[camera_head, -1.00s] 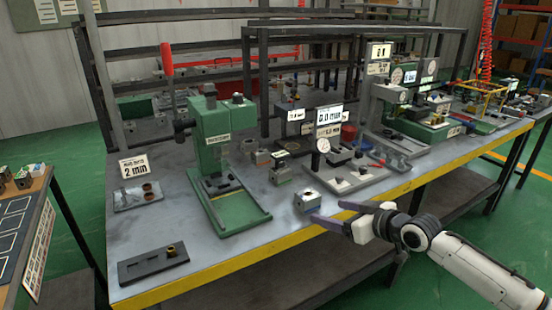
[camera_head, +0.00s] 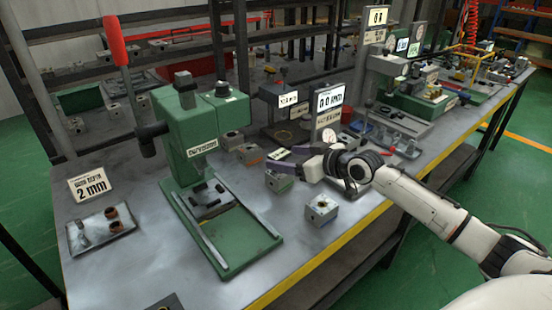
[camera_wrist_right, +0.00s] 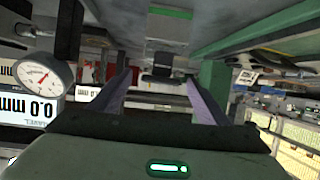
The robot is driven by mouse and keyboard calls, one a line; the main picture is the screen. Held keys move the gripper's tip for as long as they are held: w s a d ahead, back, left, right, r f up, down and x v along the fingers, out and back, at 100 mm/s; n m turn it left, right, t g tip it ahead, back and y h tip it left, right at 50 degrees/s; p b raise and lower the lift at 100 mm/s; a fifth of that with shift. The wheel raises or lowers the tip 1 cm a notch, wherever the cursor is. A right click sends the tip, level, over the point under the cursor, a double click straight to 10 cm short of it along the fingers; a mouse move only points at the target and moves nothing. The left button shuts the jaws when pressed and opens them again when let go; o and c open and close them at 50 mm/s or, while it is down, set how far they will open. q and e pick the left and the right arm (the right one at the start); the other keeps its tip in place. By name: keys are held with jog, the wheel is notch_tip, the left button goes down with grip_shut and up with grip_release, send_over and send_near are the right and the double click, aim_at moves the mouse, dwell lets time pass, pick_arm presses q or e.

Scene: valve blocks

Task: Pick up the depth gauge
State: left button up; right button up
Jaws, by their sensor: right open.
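A depth gauge with a round white dial (camera_head: 329,136) stands on the bench just behind my right gripper, its lower part partly hidden by the gripper and wrist. In the right wrist view the dial (camera_wrist_right: 42,77) shows at the left, upside down, outside the fingers and beside a "0.0 mm" sign. My right gripper (camera_head: 290,160) hangs over the bench, its fingers pointing left. In the wrist view its two fingers (camera_wrist_right: 155,90) are apart with nothing held between them. My left gripper is not in view.
A green press (camera_head: 205,130) stands left of my right gripper. A metal valve block (camera_head: 321,209) sits near the yellow front edge, and smaller blocks (camera_head: 279,180) lie beside the gripper. A "2 mm" sign (camera_head: 88,184) and a small tray (camera_head: 100,230) are at the left. Bare bench shows around the front block.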

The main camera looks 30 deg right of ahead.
aim_at(271, 154)
jog(key=shift+x, duration=1.1)
jog(key=shift+w, duration=0.3)
jog(key=shift+x, duration=2.3)
jog(key=shift+a+r, duration=0.1)
jog(key=shift+r, duration=0.1)
jog(key=c, duration=1.3)
